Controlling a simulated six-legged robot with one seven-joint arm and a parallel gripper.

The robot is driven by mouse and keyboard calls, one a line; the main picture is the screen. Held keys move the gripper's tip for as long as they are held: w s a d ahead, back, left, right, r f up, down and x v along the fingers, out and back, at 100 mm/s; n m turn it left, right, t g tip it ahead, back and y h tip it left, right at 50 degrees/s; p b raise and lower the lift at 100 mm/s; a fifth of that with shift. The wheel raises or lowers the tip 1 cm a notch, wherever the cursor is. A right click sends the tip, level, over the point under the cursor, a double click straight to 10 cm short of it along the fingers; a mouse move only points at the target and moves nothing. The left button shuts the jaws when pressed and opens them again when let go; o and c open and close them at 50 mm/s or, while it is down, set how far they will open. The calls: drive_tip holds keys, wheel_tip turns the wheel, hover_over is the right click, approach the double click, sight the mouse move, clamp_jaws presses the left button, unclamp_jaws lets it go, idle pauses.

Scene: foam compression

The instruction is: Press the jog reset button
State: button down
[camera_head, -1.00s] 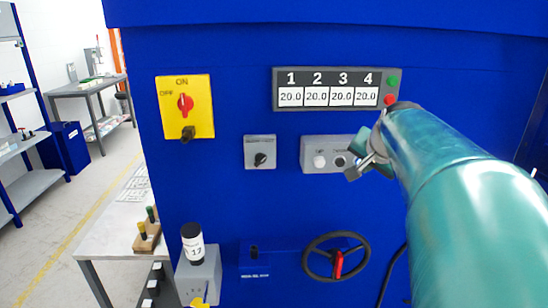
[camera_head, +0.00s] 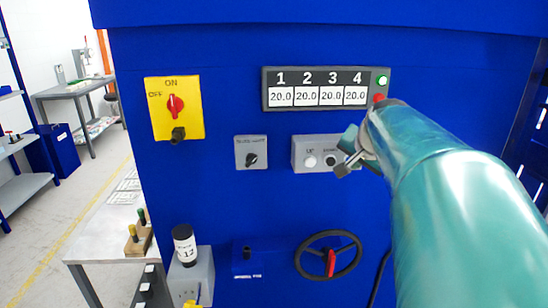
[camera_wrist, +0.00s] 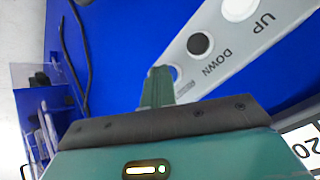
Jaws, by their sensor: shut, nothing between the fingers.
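A grey jog panel (camera_head: 318,165) is fixed to the blue machine front. It carries a white UP button (camera_head: 310,161) and a black DOWN button (camera_head: 330,160). The wrist view shows the UP button (camera_wrist: 238,8), the DOWN button (camera_wrist: 200,43), and a third pale button (camera_wrist: 175,73) with a small unreadable label. I take this third one for the jog reset button. My gripper (camera_wrist: 158,80) is shut and empty, its tip beside this button and partly covering it. I cannot tell whether they touch. In the head view my gripper (camera_head: 349,158) covers the panel's right end.
A display (camera_head: 318,96) above reads 20.0 in all its fields, with a lit green button (camera_head: 382,80) and a red one (camera_head: 379,98). A yellow ON/OFF switch (camera_head: 174,107), a small knob box (camera_head: 251,152) and a handwheel (camera_head: 329,256) surround the panel.

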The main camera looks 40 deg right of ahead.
drive_tip(key=shift+s+a, duration=0.2)
drive_tip(key=shift+s, duration=0.1)
drive_tip(key=s+a, duration=0.3)
drive_tip(key=s, duration=0.2)
idle(0.6)
drive_tip(key=shift+s, duration=0.1)
idle(0.5)
